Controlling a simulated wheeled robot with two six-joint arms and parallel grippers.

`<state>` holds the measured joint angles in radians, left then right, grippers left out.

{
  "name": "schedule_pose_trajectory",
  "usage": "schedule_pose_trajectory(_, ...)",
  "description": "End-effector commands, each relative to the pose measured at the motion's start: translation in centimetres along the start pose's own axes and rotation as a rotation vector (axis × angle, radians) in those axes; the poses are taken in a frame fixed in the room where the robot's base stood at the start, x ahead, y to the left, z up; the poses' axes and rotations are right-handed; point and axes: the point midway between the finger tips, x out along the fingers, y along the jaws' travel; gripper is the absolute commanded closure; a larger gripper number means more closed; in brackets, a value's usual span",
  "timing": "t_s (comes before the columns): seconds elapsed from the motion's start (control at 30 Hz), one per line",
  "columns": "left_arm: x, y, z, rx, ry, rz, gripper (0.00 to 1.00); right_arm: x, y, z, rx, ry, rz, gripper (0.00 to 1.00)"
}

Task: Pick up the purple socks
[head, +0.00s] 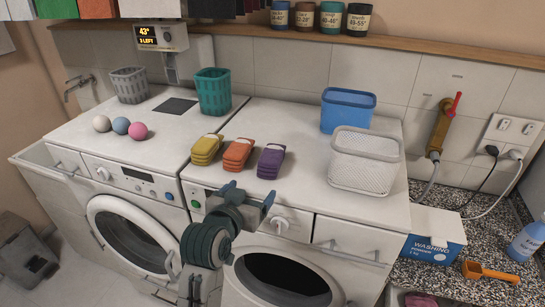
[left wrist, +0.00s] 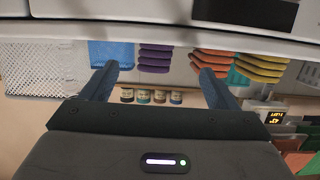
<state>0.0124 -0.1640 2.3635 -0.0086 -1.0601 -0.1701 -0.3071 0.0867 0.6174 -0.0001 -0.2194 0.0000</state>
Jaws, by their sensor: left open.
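The purple socks (head: 270,161) lie as a folded stack on the right-hand machine's white top, near its front edge, right of the orange socks (head: 238,154) and yellow socks (head: 206,149). My left gripper (head: 250,196) is open and empty in front of that edge, just below and in front of the purple socks. In the left wrist view, which looks upside down, the purple socks (left wrist: 155,58) appear between the two spread fingers (left wrist: 157,72), beyond them and not touched. The orange socks (left wrist: 211,62) sit behind one fingertip. My right gripper is not in view.
A white mesh basket (head: 366,162) and a blue bin (head: 347,110) stand right of the socks. A teal basket (head: 213,92), grey basket (head: 129,85) and three balls (head: 120,125) are left. A wooden shelf (head: 330,38) runs above. The top between the socks and bins is clear.

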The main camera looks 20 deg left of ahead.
Motion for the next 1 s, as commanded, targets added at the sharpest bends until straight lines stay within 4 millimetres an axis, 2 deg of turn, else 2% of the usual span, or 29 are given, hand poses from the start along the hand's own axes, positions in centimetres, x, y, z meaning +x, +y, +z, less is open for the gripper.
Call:
schedule_pose_trajectory(0.03,0.2,0.2,-1.6,-0.005,0.040,0.000,0.18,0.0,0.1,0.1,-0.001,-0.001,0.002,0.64)
schedule_pose_trajectory(0.1,0.3,0.3,-3.0,-0.007,0.077,-0.002,0.18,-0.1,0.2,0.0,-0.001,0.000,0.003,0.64)
schedule_pose_trajectory(0.2,1.1,0.4,-4.2,-0.007,0.101,-0.002,0.18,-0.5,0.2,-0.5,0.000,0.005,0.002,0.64)
schedule_pose_trajectory(0.4,4.3,0.4,-4.6,-0.006,0.102,-0.003,0.18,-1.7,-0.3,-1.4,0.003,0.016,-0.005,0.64)
schedule_pose_trajectory(0.6,6.0,0.4,-4.6,-0.007,0.103,-0.003,0.18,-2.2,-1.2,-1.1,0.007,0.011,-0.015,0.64)
schedule_pose_trajectory(0.87,8.9,0.8,-5.0,-0.007,0.099,-0.003,0.18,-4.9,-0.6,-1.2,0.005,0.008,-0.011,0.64)
schedule_pose_trajectory(1.0,10.6,0.8,-4.9,-0.006,0.102,-0.003,0.18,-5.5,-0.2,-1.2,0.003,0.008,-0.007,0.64)
